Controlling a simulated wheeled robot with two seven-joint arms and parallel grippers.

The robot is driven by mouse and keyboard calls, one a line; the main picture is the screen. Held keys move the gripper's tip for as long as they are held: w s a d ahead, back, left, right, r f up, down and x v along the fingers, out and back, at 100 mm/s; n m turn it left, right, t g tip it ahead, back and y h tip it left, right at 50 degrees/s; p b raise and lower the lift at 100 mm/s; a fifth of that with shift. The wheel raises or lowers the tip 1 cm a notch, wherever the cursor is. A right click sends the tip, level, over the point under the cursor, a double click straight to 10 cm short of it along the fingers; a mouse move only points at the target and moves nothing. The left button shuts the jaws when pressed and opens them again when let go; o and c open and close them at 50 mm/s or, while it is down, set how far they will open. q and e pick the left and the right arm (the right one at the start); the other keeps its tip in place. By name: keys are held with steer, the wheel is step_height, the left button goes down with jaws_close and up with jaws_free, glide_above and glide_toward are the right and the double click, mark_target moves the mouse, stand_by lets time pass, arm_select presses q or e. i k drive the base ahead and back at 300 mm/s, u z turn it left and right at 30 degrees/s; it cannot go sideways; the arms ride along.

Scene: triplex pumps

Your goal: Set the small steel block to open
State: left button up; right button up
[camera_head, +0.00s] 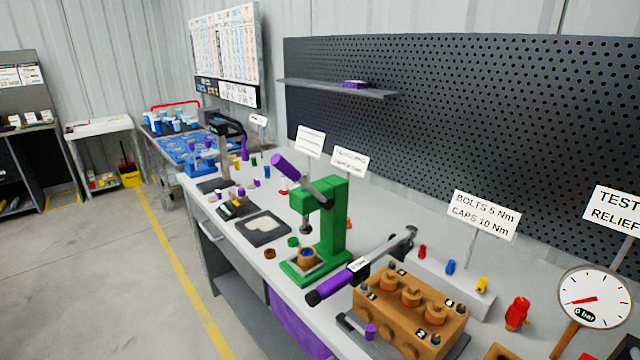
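I cannot tell for certain which thing is the small steel block. A long light-grey bar (432,279) stands on the bench behind the brown pump block (408,310), with small red (422,252), blue (450,267) and yellow (481,285) pieces along it. A red fitting (517,313) stands to its right, near a round gauge (596,298) whose label reads 0 bar. Neither of my grippers is in view.
A green press (330,225) with a purple-handled lever stands mid-bench. Sign cards (484,214) rise on thin posts. The floor (100,270) at left is clear.

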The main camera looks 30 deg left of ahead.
mark_target(243, 197)
steer(key=u, duration=1.5)
